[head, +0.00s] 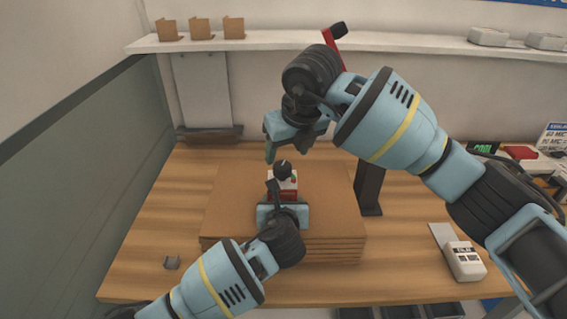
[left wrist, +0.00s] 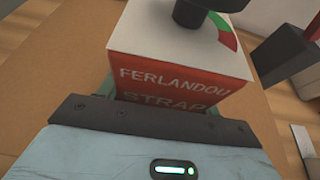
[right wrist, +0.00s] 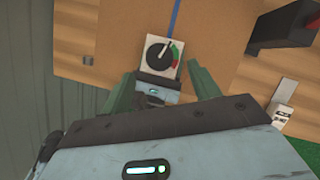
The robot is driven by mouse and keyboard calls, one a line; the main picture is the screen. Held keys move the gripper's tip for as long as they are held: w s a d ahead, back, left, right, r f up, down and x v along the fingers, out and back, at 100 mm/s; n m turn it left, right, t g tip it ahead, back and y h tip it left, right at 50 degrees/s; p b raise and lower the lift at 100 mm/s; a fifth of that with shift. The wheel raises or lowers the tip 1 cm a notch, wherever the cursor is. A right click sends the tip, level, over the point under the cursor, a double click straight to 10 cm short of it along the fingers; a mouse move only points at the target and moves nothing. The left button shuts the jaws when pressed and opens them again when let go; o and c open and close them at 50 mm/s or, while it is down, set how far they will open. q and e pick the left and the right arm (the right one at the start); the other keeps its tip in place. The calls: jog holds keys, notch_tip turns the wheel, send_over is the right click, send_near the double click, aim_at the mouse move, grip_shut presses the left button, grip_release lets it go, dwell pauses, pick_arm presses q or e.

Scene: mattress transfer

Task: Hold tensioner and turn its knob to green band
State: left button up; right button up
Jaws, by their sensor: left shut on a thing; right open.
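The tensioner (head: 290,190) is a small red box with a white top, lettered "FERLANDOU STRAP" in the left wrist view (left wrist: 175,85). It sits on the stacked brown boards. Its black knob (right wrist: 158,53) stands on the white top, beside a coloured arc with green (right wrist: 176,48) and red parts. The knob's pale pointer appears to point up and slightly right in the right wrist view, outside the green. My left gripper (head: 283,208) is shut on the tensioner from the near side. My right gripper (head: 285,143) is open above the tensioner, apart from the knob.
The brown board stack (head: 225,205) lies on a wooden table (head: 140,255). A blue strap (right wrist: 175,14) runs from the tensioner. A dark post (head: 369,188) stands right of the stack. A white labelled device (head: 464,261) lies at the right, a small grey bracket (head: 171,262) at the left.

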aim_at(283, 166)
jog(key=shift+x, duration=2.75)
jog(key=c, duration=1)
